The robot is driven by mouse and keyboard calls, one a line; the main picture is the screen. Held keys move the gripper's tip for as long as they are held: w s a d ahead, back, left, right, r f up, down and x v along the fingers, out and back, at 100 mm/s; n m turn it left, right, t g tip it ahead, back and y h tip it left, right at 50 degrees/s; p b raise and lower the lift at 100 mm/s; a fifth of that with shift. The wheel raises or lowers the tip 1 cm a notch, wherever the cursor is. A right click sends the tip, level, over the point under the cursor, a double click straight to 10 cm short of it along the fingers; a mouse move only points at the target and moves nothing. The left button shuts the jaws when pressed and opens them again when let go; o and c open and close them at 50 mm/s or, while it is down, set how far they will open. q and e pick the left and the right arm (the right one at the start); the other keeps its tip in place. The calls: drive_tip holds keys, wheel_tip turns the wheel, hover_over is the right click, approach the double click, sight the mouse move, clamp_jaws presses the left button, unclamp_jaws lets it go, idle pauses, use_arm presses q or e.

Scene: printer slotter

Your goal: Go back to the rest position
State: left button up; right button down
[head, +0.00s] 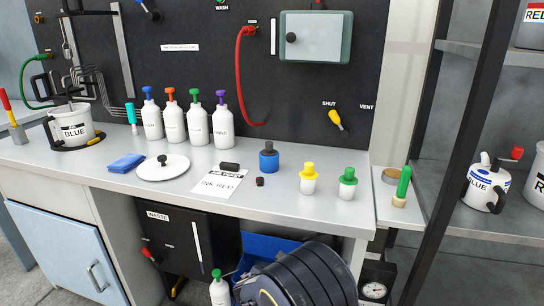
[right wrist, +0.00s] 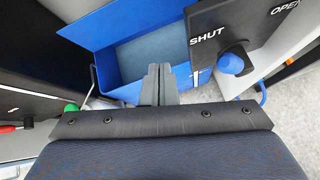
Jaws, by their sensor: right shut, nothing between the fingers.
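My right gripper (right wrist: 158,85) shows in the right wrist view with its two grey fingers together and nothing between them. Beyond the fingertips is an open blue bin (right wrist: 140,55), seen from above, with an empty-looking floor. The fingers appear in front of the bin's near side; I cannot tell whether they touch it. I cannot pick out either gripper in the head view, where the blue bin (head: 262,245) shows partly below the bench.
A black panel marked SHUT and OPEN with a blue knob (right wrist: 232,60) is close to the right gripper. The bench (head: 120,180) holds several bottles, a white lid (head: 163,168) and an INK RED sheet (head: 218,183). A green-capped bottle (head: 219,290) stands below.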

drive_tip(key=s+d+r+m+g+y, duration=0.1)
drive_tip(key=s+d+r+m+g, duration=0.1)
drive_tip(key=s+d+r+m, duration=0.35)
drive_tip(key=s+d+r+m+g, duration=0.2)
drive_tip(key=s+d+m, duration=0.2)
drive_tip(key=d+m, duration=0.3)
drive_tip(key=s+d+r+m+g+y, duration=0.1)
drive_tip(key=s+d+r+m, duration=0.35)
drive_tip(key=d, duration=0.25)
drive_tip(key=s+r+m+t+y, duration=0.1)
drive_tip(key=s+r+m+y, duration=0.15)
drive_tip(key=s+m, duration=0.6)
drive_tip(key=s+r+m+y, duration=0.25)
drive_tip(key=s+m, duration=0.25)
drive_tip(key=s, duration=0.7)
wheel_tip(320, 180, up, 21)
drive_tip(key=p, duration=2.1)
drive_tip(key=shift+a+r, duration=0.2)
